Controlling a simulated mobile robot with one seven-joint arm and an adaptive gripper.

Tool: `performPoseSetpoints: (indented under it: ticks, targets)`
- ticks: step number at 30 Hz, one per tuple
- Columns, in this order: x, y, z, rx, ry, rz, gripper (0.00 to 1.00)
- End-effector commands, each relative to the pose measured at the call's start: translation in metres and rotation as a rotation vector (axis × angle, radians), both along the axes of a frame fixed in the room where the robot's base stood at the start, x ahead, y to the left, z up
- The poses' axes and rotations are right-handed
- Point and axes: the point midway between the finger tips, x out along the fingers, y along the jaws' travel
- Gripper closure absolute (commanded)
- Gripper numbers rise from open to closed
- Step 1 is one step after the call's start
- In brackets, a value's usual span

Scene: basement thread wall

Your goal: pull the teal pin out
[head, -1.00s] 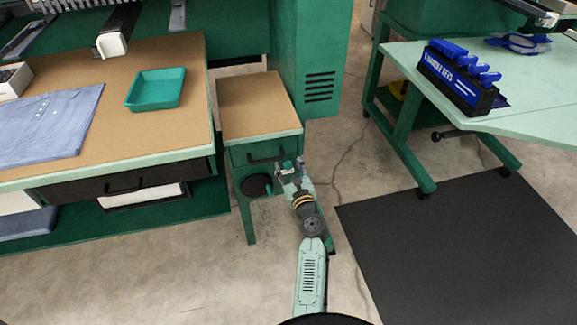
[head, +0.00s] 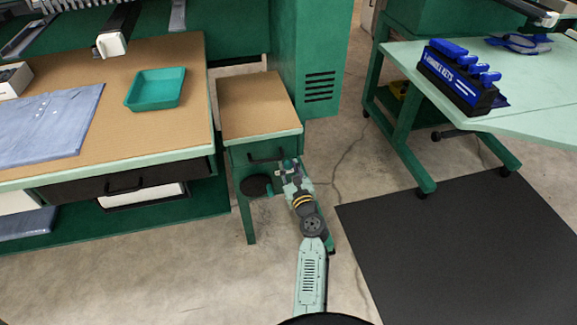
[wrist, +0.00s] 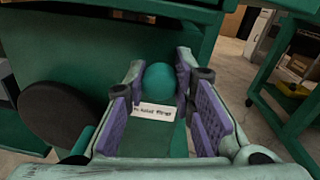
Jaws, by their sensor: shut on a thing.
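The teal pin shows its round teal knob (wrist: 160,80) in the wrist view, in front of the green cabinet face. A white label (wrist: 153,110) with dark print sits just below the knob. My gripper (wrist: 161,74) has its purple-padded fingers on either side of the knob and is shut on it. In the head view my gripper (head: 284,170) is at the front of the small green cabinet (head: 240,158), under its brown top. The pin's shaft is hidden, so I cannot tell how deep it sits.
A black round disc (wrist: 62,122) is left of my gripper. A workbench with a teal tray (head: 155,89) stands left. A pale green table (head: 540,115) and a black floor mat (head: 470,245) are right.

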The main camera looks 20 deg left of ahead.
Motion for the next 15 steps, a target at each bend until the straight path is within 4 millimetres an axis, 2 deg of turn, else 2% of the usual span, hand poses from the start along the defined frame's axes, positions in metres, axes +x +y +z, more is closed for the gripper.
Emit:
performPoseSetpoints:
  ticks: [9,15]
  targets:
    - [-0.001,-0.001,0.000,0.000,0.000,-0.001,1.00]
    - [-0.018,-0.014,0.000,-0.002,0.002,-0.002,1.00]
